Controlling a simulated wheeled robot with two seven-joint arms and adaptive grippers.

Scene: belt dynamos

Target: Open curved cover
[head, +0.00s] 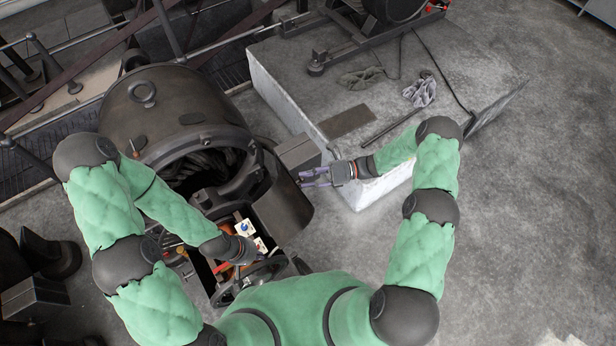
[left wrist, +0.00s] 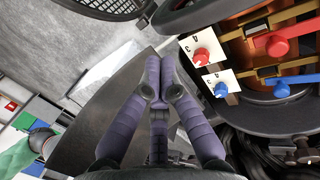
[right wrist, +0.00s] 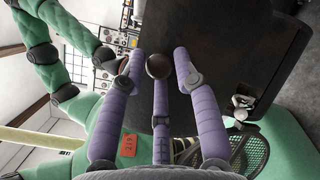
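The curved cover (head: 283,207) is a dark, curved panel on the right side of the large dynamo (head: 178,112). It fills much of the right wrist view (right wrist: 235,50), with a dark round knob (right wrist: 158,66) in front of it. My right gripper (head: 318,177) is right of the cover. In the right wrist view its purple fingers (right wrist: 160,80) are spread around the knob, with gaps visible. My left gripper (left wrist: 155,72) has its fingertips together before a dark curved panel (left wrist: 95,125), nothing visible between them; in the head view its fingers are mostly hidden.
Red knobs (left wrist: 201,57) and blue knobs (left wrist: 221,90) sit on a panel close right of my left gripper in its wrist view. A pale stone block (head: 310,125) stands behind my right gripper. Bare floor (head: 550,200) lies to the right.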

